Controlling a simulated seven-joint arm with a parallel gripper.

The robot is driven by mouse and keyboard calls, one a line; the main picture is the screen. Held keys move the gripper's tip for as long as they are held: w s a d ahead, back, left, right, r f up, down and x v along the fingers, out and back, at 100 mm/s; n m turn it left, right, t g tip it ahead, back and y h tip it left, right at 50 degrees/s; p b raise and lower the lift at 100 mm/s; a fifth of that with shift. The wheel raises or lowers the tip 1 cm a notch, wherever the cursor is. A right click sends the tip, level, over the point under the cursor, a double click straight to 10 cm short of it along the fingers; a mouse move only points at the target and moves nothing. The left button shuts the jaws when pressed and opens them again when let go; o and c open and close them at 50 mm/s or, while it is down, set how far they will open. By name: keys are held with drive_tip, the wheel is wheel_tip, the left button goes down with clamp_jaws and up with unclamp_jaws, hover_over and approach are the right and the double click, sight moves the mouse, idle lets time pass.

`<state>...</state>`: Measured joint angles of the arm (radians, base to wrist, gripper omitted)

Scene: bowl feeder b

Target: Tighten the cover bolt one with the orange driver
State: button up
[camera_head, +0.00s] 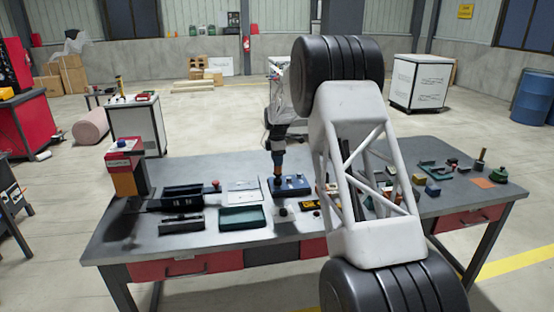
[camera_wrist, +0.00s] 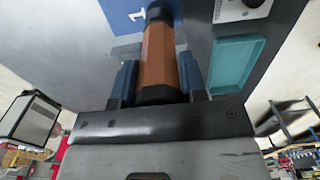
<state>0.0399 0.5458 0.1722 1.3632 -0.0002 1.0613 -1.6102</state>
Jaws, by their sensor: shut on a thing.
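My gripper (camera_wrist: 158,78) is shut on the orange driver (camera_wrist: 157,55), whose orange-brown handle shows between the two blue fingers in the wrist view. In the head view my gripper (camera_head: 278,158) is above a blue block (camera_head: 298,187) on the table, and the driver is too small there to make out its tip. The wrist view shows a blue plate with a white number 1 (camera_wrist: 138,15) beside the driver's far end. The cover bolt itself is hidden, so I cannot tell whether the driver touches it.
A teal tray (camera_head: 242,217) and dark bins (camera_head: 182,197) lie left of the blue block. An orange and dark box (camera_head: 126,170) stands at the table's left end. Several small parts crowd the right side, partly hidden by a white frame.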

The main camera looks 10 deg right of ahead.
drive_tip(key=shift+f, duration=0.85)
idle(4.0)
drive_tip(key=shift+r, duration=0.15)
